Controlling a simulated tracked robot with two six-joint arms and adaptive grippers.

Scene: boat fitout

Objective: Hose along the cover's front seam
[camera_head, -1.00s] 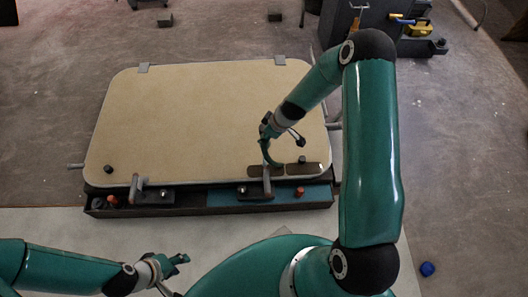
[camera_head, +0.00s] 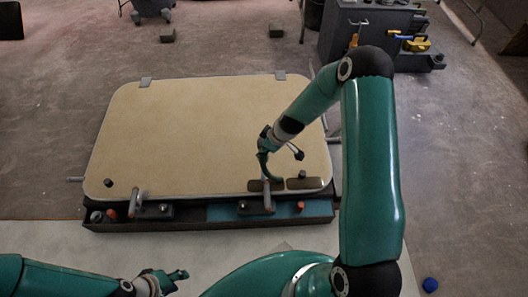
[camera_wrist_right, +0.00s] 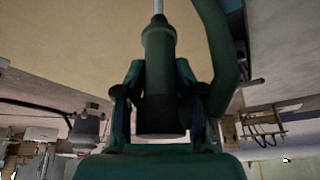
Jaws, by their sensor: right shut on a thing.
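The cover (camera_head: 205,140) is a tan rounded panel lying flat on a dark box, its front seam (camera_head: 185,197) facing me. My right gripper (camera_head: 270,143) is above the right front part of the cover. In the right wrist view it is shut on a dark green cylindrical nozzle (camera_wrist_right: 160,85) with a thin pale tip pointing toward the tan surface. A green hose (camera_wrist_right: 212,40) curves beside the nozzle; in the head view a green curve hangs below the gripper. Whether it touches the cover is unclear. My left gripper (camera_head: 172,281) looks open and empty at the bottom edge.
Two latch handles (camera_head: 136,203) (camera_head: 267,196) stand at the cover's front edge, with brown pads (camera_head: 303,184) and a black knob (camera_head: 108,183) nearby. Grey hinges (camera_head: 146,82) are at the back. A tool cabinet (camera_head: 370,40) stands back right. A blue cap (camera_head: 430,284) lies on the floor.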

